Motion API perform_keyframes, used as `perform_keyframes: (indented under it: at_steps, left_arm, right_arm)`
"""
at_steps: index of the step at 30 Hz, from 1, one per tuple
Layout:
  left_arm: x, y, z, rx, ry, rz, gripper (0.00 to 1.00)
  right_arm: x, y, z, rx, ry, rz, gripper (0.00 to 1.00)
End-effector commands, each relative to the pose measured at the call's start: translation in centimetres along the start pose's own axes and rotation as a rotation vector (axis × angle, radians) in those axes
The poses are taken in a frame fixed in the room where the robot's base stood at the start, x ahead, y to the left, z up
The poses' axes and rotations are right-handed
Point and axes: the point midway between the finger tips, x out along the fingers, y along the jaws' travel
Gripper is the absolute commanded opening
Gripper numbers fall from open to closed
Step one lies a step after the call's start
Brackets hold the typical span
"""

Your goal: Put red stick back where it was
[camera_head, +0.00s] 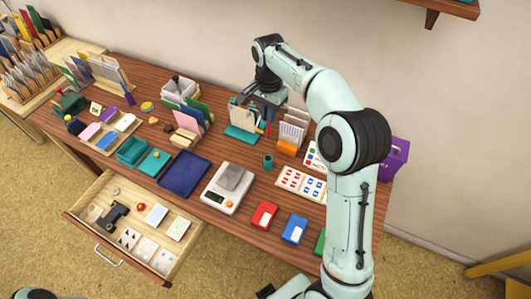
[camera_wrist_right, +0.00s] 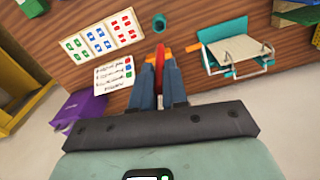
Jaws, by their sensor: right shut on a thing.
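My right gripper (camera_head: 266,112) is above the back middle of the table, its fingers shut on the red stick. In the right wrist view the red stick (camera_wrist_right: 159,68) shows between the blue-grey fingertips (camera_wrist_right: 160,82), pointing away from the wrist. In the head view the stick is small and mostly hidden by the gripper. A small teal cup (camera_head: 268,162) stands on the table in front of the gripper. It also shows in the right wrist view (camera_wrist_right: 158,22), beyond the stick and apart from it. My left gripper is not in view.
A teal stand with a board (camera_head: 240,132) is close to the gripper's left; an orange-based rack (camera_head: 289,146) is to its right. A scale (camera_head: 224,198) and stamp cards (camera_head: 303,184) lie in front. A drawer (camera_head: 168,276) is open at front left.

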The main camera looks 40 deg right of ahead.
Motion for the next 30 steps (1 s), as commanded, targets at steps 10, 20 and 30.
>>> perform_keyframes:
  at_steps: [10,20,30]
  left_arm:
    - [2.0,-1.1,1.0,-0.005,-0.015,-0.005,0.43]
    - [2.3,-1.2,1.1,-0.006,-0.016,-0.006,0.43]
    - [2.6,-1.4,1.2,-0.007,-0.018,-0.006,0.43]
  right_arm:
    - [9.4,0.1,0.1,-0.004,-0.002,0.006,0.00]
    - [12.8,0.1,0.1,-0.005,-0.001,0.004,0.00]
    - [17.0,0.0,0.1,-0.005,0.000,0.002,0.00]
